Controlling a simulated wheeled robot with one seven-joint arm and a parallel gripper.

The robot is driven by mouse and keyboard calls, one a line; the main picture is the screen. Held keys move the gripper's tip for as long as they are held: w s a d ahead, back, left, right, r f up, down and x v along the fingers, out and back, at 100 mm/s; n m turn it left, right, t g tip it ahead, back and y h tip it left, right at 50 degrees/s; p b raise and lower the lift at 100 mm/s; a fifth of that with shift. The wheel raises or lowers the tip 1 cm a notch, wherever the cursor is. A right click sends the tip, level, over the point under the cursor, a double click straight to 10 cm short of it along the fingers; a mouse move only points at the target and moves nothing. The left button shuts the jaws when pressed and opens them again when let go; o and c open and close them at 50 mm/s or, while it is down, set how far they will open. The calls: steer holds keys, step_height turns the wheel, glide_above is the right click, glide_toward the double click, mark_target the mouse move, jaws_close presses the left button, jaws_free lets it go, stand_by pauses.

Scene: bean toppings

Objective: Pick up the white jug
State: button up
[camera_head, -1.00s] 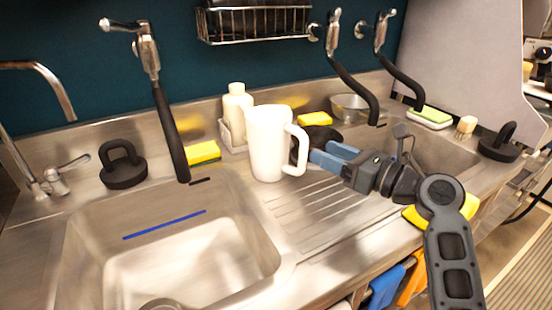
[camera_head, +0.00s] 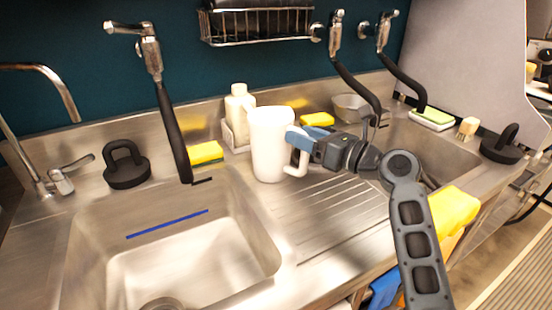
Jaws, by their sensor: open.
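The white jug (camera_head: 270,148) stands upright on the metal drainboard between the two sinks, with its handle on the right side. My gripper (camera_head: 292,142) has its blue fingers at the jug's handle, overlapping the handle's upper part in the view. The gripper is open. The fingers hide the top of the handle, and I cannot tell whether they touch it or straddle it.
The left sink (camera_head: 150,255) is just left of the jug. Another yellow sponge (camera_head: 317,119) and a metal bowl (camera_head: 352,106) lie behind my arm. The ribbed drainboard (camera_head: 325,212) is clear.

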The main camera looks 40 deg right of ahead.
steer(key=shift+c, duration=0.5)
jaws_close()
steer(key=shift+r, duration=0.1)
